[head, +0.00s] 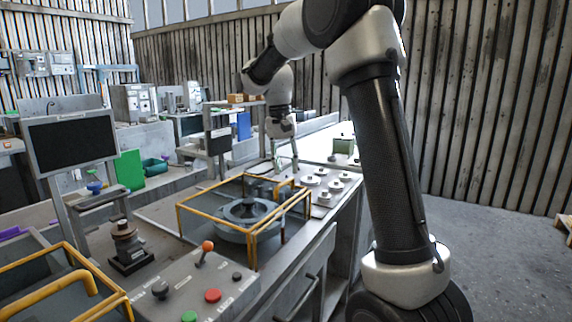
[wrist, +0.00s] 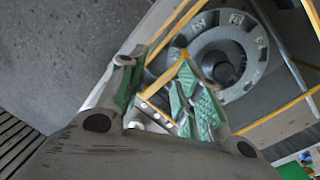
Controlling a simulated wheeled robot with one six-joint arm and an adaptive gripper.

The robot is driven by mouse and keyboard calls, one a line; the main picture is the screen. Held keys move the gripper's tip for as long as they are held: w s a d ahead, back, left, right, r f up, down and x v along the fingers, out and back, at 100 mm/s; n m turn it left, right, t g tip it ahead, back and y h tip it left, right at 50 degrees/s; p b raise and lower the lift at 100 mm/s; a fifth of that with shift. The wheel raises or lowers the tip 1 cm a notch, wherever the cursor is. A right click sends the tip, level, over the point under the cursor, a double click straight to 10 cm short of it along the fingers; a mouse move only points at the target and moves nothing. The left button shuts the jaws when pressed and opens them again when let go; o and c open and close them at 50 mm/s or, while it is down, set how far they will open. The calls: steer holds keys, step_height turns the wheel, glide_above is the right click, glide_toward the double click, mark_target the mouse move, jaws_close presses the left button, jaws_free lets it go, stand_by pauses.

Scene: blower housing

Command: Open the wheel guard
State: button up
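The wheel guard (head: 265,231), a yellow-edged box with clear sides, stands closed over a grey wheel (head: 248,209) on the bench. In the wrist view its yellow bars (wrist: 278,110) and the numbered wheel (wrist: 247,72) lie beyond my fingers. My gripper (head: 286,162) is small in the head view, at the guard's far side. In the wrist view my gripper (wrist: 160,78) is open, its green-padded fingers apart with nothing held between them. The right finger overlaps a yellow bar near a corner; I cannot tell whether they touch.
A control panel (head: 225,283) with an orange-topped lever and colored buttons is in front of the guard. Another yellow frame (head: 70,285) is at the lower left. A monitor (head: 72,141) stands left. Round metal parts (head: 322,182) lie behind the guard. Open floor is at right.

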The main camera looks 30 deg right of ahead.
mark_target(285, 181)
steer(key=f+m+t, duration=0.1)
steer(key=w+f+m+t+y, duration=0.1)
steer(key=f+m, duration=0.1)
steer(key=w+d+f+m+t+y, duration=0.1)
steer(key=f+m, duration=0.1)
steer(key=shift+w+d, duration=0.1)
steer(key=shift+w, duration=0.05)
stand_by(0.7)
jaws_close()
